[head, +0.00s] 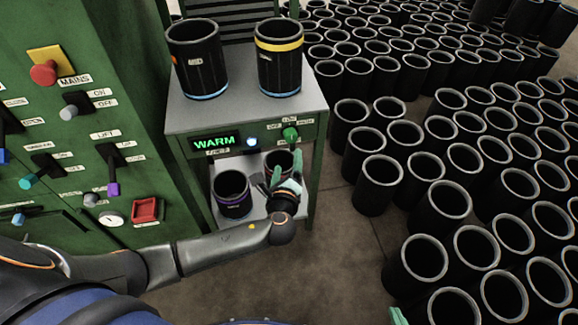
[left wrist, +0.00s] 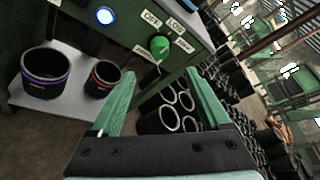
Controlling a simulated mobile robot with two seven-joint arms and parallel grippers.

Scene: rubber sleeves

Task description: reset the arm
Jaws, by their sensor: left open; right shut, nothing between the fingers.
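My left arm reaches in from the left in the head view. Its gripper (head: 284,170) is open in front of the machine's lower shelf, near a black sleeve with a red band (left wrist: 103,79). In the left wrist view the two green fingers (left wrist: 158,75) stand apart with nothing between them. They point towards the area below the green knob (left wrist: 160,46), and the shelf sleeves lie left of them. Of my right gripper (head: 398,316), only a green tip shows at the bottom edge of the head view; the rest is out of frame.
Two black sleeves (head: 198,64) (head: 279,62) stand on the machine's grey top. A purple-banded sleeve (head: 232,195) stands on the lower shelf. The display (head: 214,143) reads WARM. A green control cabinet (head: 120,60) is at left. Many sleeves crowd the right floor; bare floor lies between.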

